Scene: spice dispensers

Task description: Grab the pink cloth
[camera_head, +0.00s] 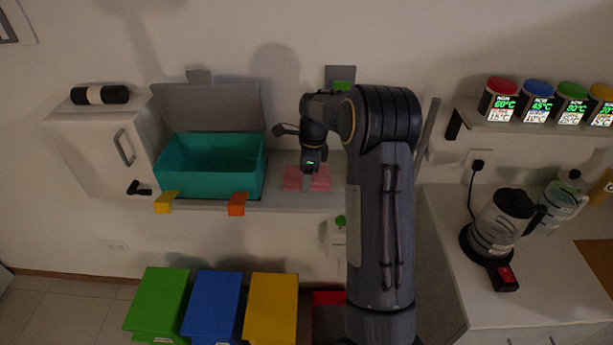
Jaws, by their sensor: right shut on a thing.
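The pink cloth (320,184) lies folded on the narrow grey wall shelf, just right of the teal box. My right gripper (309,184) points down at the cloth from above and is shut on it. The fingertips are small and dark against the cloth. My right arm rises from the bottom of the view and bends over the shelf, hiding the shelf's right part. My left gripper is not in view.
The open teal box (212,165) stands left of the cloth, close by. A white cabinet (95,150) is farther left. Green, blue and yellow bins (272,305) stand below. A kettle (502,225) stands on the right counter, under a shelf with several lidded dispensers (537,100).

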